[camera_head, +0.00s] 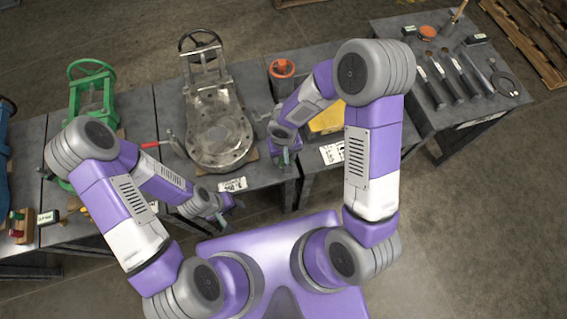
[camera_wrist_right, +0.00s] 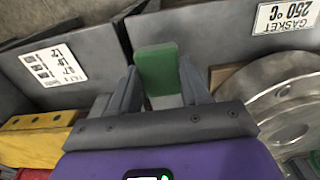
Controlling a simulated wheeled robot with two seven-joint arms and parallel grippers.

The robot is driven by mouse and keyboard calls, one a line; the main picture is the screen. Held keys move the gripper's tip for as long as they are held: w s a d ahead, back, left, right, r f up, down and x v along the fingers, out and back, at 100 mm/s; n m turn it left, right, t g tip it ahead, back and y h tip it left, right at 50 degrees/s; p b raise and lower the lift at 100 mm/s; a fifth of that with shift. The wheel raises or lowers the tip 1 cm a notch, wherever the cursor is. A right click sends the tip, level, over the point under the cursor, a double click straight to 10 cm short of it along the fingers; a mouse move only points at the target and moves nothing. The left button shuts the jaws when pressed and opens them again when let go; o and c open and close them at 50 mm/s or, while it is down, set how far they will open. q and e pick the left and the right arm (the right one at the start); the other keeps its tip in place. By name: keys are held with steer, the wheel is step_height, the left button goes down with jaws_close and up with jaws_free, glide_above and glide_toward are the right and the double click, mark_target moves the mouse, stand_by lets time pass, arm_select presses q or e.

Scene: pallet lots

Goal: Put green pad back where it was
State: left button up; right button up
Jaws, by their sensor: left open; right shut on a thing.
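My right gripper (camera_wrist_right: 160,88) is shut on a green pad (camera_wrist_right: 157,65), which stands up between the two fingers in the right wrist view. In the head view my right gripper (camera_head: 284,155) hangs near the front edge of the tables, to the right of the grey valve (camera_head: 218,135); the pad is small there and mostly hidden by the gripper. My left gripper (camera_head: 226,209) is open and empty in front of the tables, below a white label card. The pad's former place cannot be made out.
The valve's round flange (camera_wrist_right: 290,105) shows close at the right in the right wrist view, beside a gasket label (camera_wrist_right: 288,15). A yellow block (camera_head: 327,119) lies right of my right gripper. A green valve (camera_head: 92,90) stands left; several tools lie on the right table (camera_head: 400,50).

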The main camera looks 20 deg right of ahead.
step_height(320, 180, down, 6)
steer(key=shift+r+b, duration=0.25)
steer(key=shift+b, duration=0.75)
steer(key=shift+r, duration=0.1)
steer(key=o, duration=1)
